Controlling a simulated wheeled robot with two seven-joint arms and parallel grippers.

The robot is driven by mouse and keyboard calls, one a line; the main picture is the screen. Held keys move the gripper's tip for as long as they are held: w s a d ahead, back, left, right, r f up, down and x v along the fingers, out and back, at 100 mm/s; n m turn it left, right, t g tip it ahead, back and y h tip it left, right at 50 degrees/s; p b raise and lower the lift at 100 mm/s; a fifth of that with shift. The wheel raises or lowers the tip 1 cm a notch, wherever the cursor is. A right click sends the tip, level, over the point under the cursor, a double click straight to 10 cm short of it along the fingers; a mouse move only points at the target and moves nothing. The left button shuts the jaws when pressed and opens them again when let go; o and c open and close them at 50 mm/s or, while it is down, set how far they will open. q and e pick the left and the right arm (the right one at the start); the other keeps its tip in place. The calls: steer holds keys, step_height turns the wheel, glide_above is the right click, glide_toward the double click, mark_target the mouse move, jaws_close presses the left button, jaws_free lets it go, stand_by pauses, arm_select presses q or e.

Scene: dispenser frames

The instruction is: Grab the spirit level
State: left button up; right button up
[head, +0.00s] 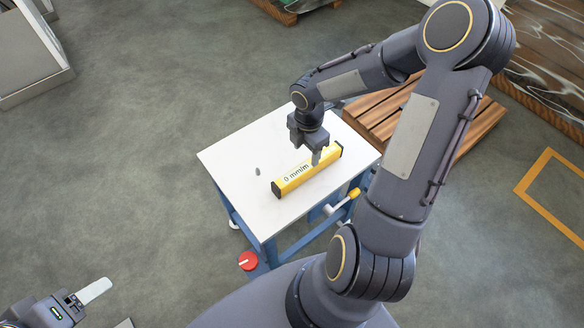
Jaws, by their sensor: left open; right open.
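The yellow spirit level (297,179) with black ends lies diagonally on a white-topped table (233,154). Dark lettering shows on its side. My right gripper (317,157) is over the far part of the level, pointing down, open. Its fingertips are at or just above the level; I cannot tell whether they touch it. My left gripper (88,296) is low at the left corner of the view, open, far from the table, with only part of it in view.
A small grey object (257,171) stands on the table left of the level. A wooden pallet (458,126) lies behind the table to the right. A red round object (248,261) is by the table's near leg. Open floor lies to the left.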

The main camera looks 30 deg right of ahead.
mark_target(309, 164)
steer(key=f, duration=0.2)
steer(key=f+b, duration=0.1)
steer(key=f, duration=0.2)
steer(key=f+b, duration=0.1)
steer(key=f, duration=0.1)
steer(key=shift+s+d+f, duration=0.15)
steer(key=shift+s+d, duration=0.2)
jaws_close()
